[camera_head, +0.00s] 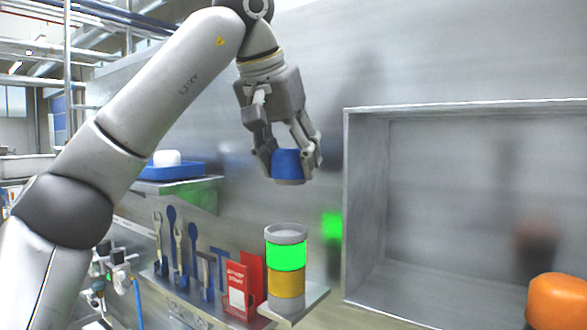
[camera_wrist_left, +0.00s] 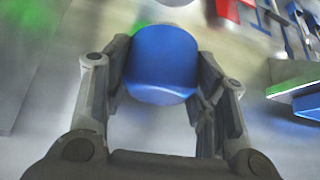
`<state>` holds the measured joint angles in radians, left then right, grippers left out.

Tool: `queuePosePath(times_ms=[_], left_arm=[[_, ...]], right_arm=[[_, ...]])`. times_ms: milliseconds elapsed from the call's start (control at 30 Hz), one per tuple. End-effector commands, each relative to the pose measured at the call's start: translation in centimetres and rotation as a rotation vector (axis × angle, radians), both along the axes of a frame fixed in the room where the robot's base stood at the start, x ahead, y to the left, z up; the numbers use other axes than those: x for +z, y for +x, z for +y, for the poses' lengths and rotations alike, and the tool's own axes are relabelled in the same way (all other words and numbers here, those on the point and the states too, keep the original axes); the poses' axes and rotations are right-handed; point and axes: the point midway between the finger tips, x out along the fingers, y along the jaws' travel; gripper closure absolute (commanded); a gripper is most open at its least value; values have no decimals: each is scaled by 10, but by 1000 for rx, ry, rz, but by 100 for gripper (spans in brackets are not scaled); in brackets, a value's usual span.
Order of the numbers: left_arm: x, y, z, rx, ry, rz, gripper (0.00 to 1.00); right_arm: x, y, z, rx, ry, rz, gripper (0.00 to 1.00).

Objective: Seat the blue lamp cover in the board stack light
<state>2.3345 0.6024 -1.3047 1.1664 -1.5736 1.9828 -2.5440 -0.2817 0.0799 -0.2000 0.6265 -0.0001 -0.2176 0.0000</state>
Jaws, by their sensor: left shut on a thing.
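The blue lamp cover (camera_head: 288,165) is a short blue cylinder held between the fingers of my left gripper (camera_head: 290,160), which is shut on it. The cover also shows in the left wrist view (camera_wrist_left: 162,62), between the two fingers of the left gripper (camera_wrist_left: 163,75). The board stack light (camera_head: 287,262) stands upright on a small shelf in the head view, with a grey top, a lit green section, an amber section and a grey base. The cover is in the air above the stack light, apart from it. My right gripper is not in view.
A tool rack (camera_head: 190,265) with wrenches and a red box (camera_head: 238,292) stand left of the stack light. A blue tray (camera_head: 170,172) is on a shelf at left. An open metal box (camera_head: 450,200) is at right, with an orange object (camera_head: 556,300) at its edge.

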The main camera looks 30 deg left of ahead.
Motion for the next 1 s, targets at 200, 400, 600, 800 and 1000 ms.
queuePosePath(times_ms=[200,400,600,800,1000], left_arm=[[0,-1,0,-1,0,-2,71],[-16,-1,1,-1,0,0,71],[-36,-1,1,-1,-1,0,71],[-56,-2,0,-1,-2,-2,71],[-66,-2,0,-2,-1,-2,71]], right_arm=[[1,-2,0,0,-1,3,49],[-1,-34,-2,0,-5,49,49],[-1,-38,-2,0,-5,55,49],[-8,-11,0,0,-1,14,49],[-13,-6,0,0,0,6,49]])
